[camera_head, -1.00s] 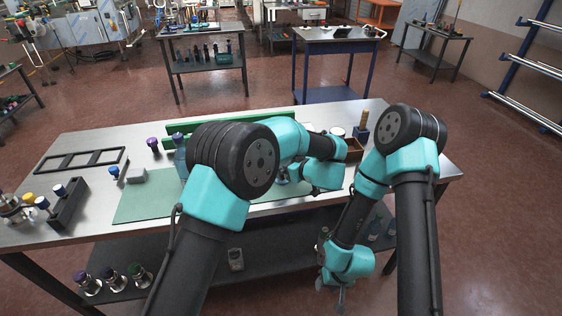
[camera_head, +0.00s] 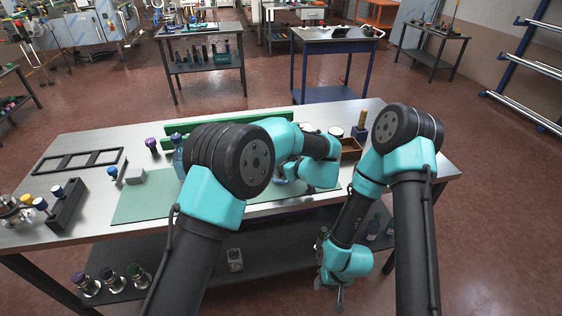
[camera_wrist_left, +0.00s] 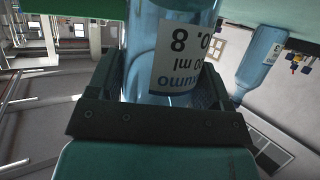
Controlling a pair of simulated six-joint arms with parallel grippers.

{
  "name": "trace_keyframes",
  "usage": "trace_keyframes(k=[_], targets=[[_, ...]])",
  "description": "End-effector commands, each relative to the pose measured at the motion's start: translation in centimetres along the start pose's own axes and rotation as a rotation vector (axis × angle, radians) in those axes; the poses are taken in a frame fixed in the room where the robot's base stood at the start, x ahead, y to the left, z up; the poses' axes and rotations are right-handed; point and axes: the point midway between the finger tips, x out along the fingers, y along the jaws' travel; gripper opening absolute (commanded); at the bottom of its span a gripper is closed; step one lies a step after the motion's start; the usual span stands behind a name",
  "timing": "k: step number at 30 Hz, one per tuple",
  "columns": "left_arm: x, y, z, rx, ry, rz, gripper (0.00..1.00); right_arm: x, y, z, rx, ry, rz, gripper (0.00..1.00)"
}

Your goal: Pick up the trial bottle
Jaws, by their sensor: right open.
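A clear blue bottle (camera_wrist_left: 150,50) with a white printed label fills the middle of the left wrist view, upside down there. The dark fingers of my left gripper (camera_wrist_left: 165,85) lie on both sides of it; whether they press on it I cannot tell. In the head view my left forearm hides most of this gripper and bottle. A second blue bottle (camera_wrist_left: 262,55) stands apart in the left wrist view. A blue bottle (camera_head: 180,160) also shows partly behind my left elbow in the head view. My right gripper (camera_head: 340,296) hangs open and empty below the front table edge.
A green mat (camera_head: 145,203) lies on the steel table. A brown box (camera_head: 351,149) is at right. Several capped jars (camera_head: 112,279) stand on the lower shelf.

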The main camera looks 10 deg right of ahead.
Motion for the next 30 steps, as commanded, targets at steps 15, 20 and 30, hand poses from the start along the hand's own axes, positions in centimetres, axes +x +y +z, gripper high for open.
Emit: trace_keyframes(k=[15,20,30], targets=[[0.0,0.0,-0.1,-0.002,0.001,0.0,0.42,0.0,0.0,0.0,0.0,0.0,0.0,0.43],[-0.3,0.0,-0.7,-0.002,0.002,0.0,0.42,0.0,0.0,0.0,0.0,0.0,0.0,0.43],[-2.2,0.0,-5.4,-0.006,0.002,0.001,0.42,0.0,0.0,0.0,0.0,0.0,0.0,0.43]])
